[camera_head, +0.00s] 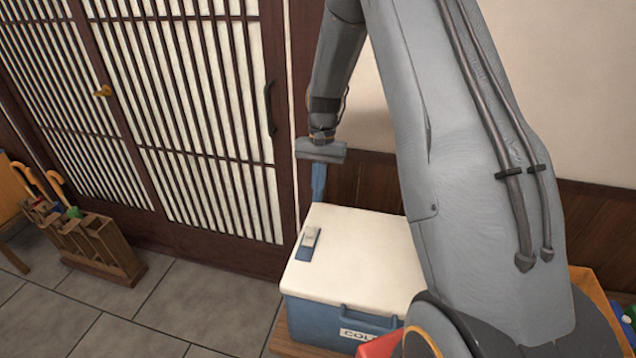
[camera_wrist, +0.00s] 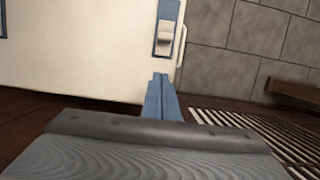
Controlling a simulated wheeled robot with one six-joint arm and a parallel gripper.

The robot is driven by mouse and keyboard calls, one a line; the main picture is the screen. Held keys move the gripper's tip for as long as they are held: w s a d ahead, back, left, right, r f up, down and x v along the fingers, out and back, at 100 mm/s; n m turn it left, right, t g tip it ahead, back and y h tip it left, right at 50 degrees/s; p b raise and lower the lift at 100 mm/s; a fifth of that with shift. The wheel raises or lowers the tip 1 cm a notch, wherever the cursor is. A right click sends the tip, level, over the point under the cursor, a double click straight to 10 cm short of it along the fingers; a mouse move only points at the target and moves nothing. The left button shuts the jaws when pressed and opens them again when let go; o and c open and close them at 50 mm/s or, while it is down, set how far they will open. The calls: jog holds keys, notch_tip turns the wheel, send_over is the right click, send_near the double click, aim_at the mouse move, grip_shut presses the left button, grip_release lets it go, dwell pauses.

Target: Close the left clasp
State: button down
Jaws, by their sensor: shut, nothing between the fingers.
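The cooler (camera_head: 340,317) has a blue body and a closed white lid (camera_head: 362,240); the lid also shows in the wrist view (camera_wrist: 80,50). The left clasp (camera_head: 309,242) is a blue plate with a pale raised tab, lying on the lid near its left edge. It also shows at the top of the wrist view (camera_wrist: 166,30); I cannot tell whether it is latched. My gripper (camera_head: 317,197) points down at the lid's back left corner, behind the clasp and apart from it. Its blue fingers are shut and empty, also in the wrist view (camera_wrist: 161,78).
A blue piece (camera_wrist: 3,20) shows at the wrist view's left edge. A slatted sliding door (camera_head: 200,130) stands behind and left of the cooler. A wooden umbrella stand (camera_head: 100,250) is at far left. The tiled floor (camera_head: 200,310) left of the cooler is clear. My arm hides the lid's right part.

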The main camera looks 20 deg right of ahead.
aim_at(310, 231)
jog(key=p+x, duration=0.1)
jog(key=x, duration=0.4)
jog(key=shift+s+f, duration=0.15)
jog(key=s+a+p, duration=0.1)
jog(key=s+p, duration=0.1)
jog(key=shift+s+a, duration=0.3)
jog(key=shift+a, duration=0.1)
jog(key=shift+s+a, duration=0.2)
jog(key=shift+s, duration=0.1)
jog(key=shift+s+a+p, duration=0.6)
jog(key=shift+s+a, duration=0.25)
jog(key=shift+s, duration=0.35)
jog(key=shift+s+a, duration=0.1)
jog(key=shift+s, duration=0.05)
jog(key=b+v, duration=0.2)
jog(key=v, duration=0.6)
